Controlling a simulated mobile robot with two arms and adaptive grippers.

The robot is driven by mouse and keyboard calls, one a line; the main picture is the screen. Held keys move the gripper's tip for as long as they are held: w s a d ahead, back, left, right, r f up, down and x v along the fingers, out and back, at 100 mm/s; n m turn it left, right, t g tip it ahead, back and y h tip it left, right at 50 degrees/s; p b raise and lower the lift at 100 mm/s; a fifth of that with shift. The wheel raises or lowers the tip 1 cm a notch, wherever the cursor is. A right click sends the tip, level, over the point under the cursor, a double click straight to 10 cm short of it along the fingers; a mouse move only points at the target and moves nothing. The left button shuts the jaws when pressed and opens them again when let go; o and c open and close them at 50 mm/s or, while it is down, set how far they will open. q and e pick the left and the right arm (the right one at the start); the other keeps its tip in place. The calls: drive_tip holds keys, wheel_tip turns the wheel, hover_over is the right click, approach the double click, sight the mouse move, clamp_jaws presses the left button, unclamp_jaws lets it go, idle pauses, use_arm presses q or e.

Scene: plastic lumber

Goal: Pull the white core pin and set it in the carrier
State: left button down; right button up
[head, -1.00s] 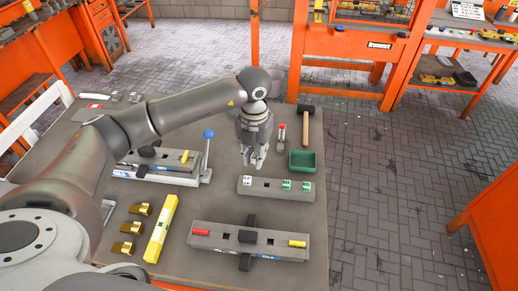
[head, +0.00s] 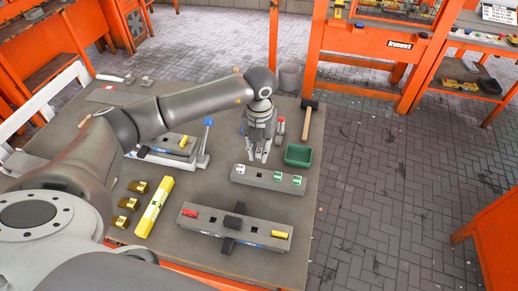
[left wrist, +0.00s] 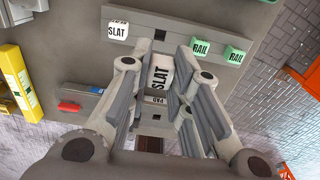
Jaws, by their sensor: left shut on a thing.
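My left gripper (head: 258,156) is above the table, just behind the grey carrier block (head: 266,187) in the head view. In the left wrist view its fingers (left wrist: 163,95) are shut on a white pin lettered SLAT (left wrist: 160,76). The pin is hard to make out in the head view. The carrier holds another white SLAT pin (left wrist: 118,30) at one end and two green RAIL pins (left wrist: 200,47) at the other. An empty square socket (left wrist: 160,35) lies between them. My right gripper is not in view.
A long grey fixture (head: 205,227) with a red pin, a yellow pin and a black clamp lies in front. A green tray (head: 298,155) and a hammer (head: 306,124) are at the right. A yellow bar (head: 155,207) and brass blocks (head: 128,203) lie left.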

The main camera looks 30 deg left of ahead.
use_arm(q)
drive_tip(key=shift+f+b, duration=0.6)
drive_tip(key=shift+f, duration=0.3)
wheel_tip(320, 180, down, 4)
drive_tip(key=b, duration=0.3)
drive_tip(key=shift+f+b, duration=0.45)
drive_tip(key=shift+b, duration=0.05)
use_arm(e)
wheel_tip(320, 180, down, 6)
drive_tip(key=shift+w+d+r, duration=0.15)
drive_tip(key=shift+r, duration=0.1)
use_arm(q)
drive_tip(key=shift+f, duration=0.15)
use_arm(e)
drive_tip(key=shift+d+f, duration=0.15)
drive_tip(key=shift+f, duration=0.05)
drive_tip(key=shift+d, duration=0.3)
use_arm(q)
drive_tip(key=shift+f+b, duration=0.2)
drive_tip(key=shift+b, duration=0.25)
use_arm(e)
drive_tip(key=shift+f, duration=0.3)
